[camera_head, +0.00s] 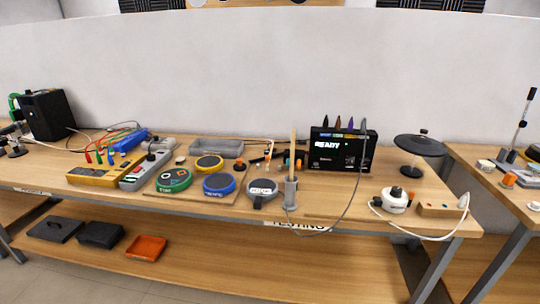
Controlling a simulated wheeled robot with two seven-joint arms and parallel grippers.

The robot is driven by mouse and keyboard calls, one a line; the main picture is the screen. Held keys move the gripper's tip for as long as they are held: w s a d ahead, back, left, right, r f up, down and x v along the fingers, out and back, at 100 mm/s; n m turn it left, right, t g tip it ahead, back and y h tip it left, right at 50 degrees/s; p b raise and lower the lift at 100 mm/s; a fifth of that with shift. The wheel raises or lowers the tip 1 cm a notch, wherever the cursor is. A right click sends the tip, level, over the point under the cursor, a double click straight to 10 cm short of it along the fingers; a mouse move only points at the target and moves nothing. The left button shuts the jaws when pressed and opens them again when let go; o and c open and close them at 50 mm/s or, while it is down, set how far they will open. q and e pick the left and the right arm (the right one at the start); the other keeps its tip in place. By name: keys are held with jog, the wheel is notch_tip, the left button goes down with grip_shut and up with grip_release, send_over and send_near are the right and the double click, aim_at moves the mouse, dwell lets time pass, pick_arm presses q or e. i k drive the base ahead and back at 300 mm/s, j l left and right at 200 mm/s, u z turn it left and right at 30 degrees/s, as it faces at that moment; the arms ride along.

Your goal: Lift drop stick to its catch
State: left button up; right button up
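A pale wooden stick (293,150) stands upright near the middle of the table, at the front edge side. I take it for the drop stick. Its lower end is in or behind a grey upright tube-like holder (290,190); I cannot tell how deep it sits. No separate catch can be made out; small dark and orange parts (286,161) show beside the stick. Neither of my grippers is in view.
Left of the stick are round pads: green (174,180), blue (219,184), yellow (208,162) and grey (262,187). A black READY box (339,151) stands behind right. A cable hangs past the front edge. A white device (394,200) stands farther right.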

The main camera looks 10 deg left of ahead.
aim_at(268, 158)
jog(key=i+z, duration=0.1)
jog(key=i, duration=1.25)
